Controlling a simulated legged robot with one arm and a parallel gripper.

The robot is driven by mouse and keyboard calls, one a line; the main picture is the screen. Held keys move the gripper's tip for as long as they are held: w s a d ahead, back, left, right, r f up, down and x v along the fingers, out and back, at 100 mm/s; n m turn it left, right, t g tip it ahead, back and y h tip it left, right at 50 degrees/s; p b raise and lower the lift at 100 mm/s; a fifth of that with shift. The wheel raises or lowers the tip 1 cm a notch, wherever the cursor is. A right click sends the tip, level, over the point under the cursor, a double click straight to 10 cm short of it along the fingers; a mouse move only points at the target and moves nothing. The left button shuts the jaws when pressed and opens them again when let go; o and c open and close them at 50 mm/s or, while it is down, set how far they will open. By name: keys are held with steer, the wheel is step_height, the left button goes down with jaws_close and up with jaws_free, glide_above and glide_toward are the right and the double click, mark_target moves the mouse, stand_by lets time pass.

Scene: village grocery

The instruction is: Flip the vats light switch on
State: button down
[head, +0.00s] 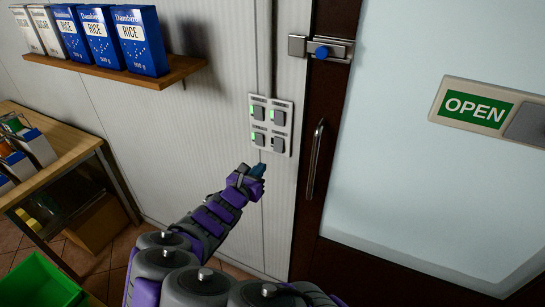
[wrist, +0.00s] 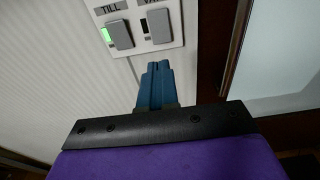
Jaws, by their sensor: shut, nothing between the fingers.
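The switch panel (head: 270,127) is on the pale ribbed wall left of the door, with rocker switches in two rows of two. In the wrist view its lower right switch (wrist: 159,27) has a label starting "VA", partly cut off by the frame edge. No green light shows beside this switch in the head view (head: 278,144). To its left, the "TILL" switch (wrist: 119,35) has a lit green light. My gripper (head: 259,168) is shut and empty, just below the panel. In the wrist view its blue fingers (wrist: 158,68) point up toward the VA switch, apparently apart from it.
A dark-framed door with a handle (head: 315,160), a bolt (head: 321,49) and an OPEN sign (head: 474,107) is right of the panel. A wooden shelf (head: 120,70) with rice boxes is upper left. A wooden table (head: 50,165) and green crate (head: 38,284) are at left.

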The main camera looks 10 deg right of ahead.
mark_target(277, 150)
steer(key=b+x, duration=0.2)
steer(key=x, duration=0.7)
steer(key=shift+w+d+f, duration=0.1)
steer(key=shift+w+d, duration=0.15)
steer(key=shift+w, duration=0.05)
